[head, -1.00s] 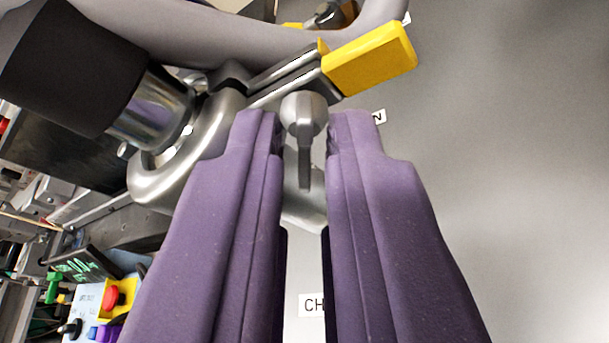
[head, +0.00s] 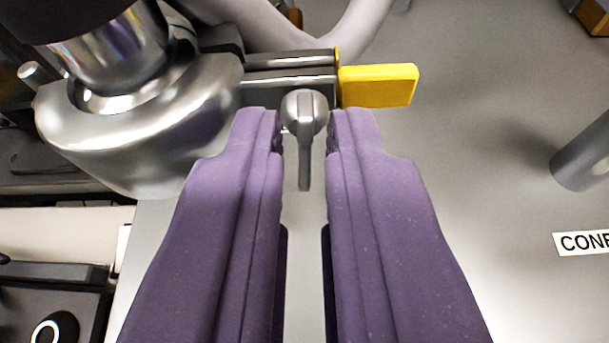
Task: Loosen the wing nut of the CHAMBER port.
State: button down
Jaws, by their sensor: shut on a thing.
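The grey metal wing nut (head: 304,112) has a round hub with a flat wing pointing down toward me. My gripper (head: 305,125) has two purple fingers, one on each side of the wing nut, and it is shut on it. The wing nut sits just below a pair of metal clamp bars (head: 290,78) that end in a yellow block (head: 378,86). The clamp joins a round metal flange (head: 130,140) at the left. The CHAMBER label does not show now.
A grey hose (head: 280,28) curves behind the clamp. A grey cylinder (head: 583,158) and a partly cut-off label starting "CONF" (head: 583,243) are at the right. Dark equipment (head: 55,300) lies at lower left. The grey surface right of my fingers is open.

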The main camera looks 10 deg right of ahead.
dwell(0.3)
jog(key=c, duration=1.3)
grip_release()
